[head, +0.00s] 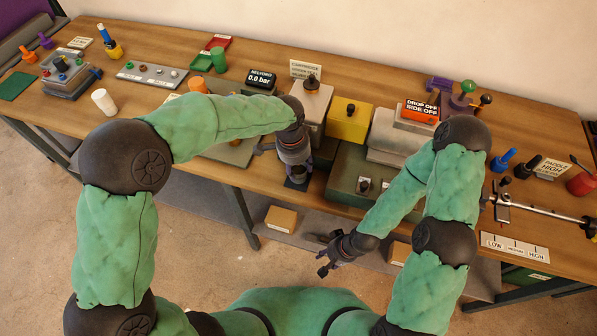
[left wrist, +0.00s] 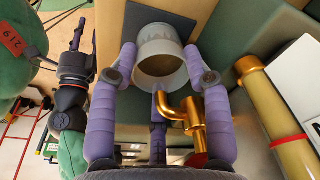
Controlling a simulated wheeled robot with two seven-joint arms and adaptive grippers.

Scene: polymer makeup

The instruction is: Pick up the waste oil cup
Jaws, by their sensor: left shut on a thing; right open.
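The waste oil cup is a pale grey cup (left wrist: 160,70) with a brownish inside, at the top middle of the left wrist view. My left gripper (left wrist: 160,78) is shut on it, one purple finger on each side. In the head view the gripper (head: 297,168) points down at the front edge of the table and hides much of the cup. A dark square pad (head: 292,185) lies below the cup; I cannot tell whether they touch. My right gripper (head: 323,256) is open and empty, in front of the table and lower.
A brass pipe fitting (left wrist: 188,115) stands close to the cup in the left wrist view. A green-grey machine (head: 350,165) with a yellow block (head: 348,120) is right of my left gripper. Boxes (head: 281,218) sit on the lower shelf.

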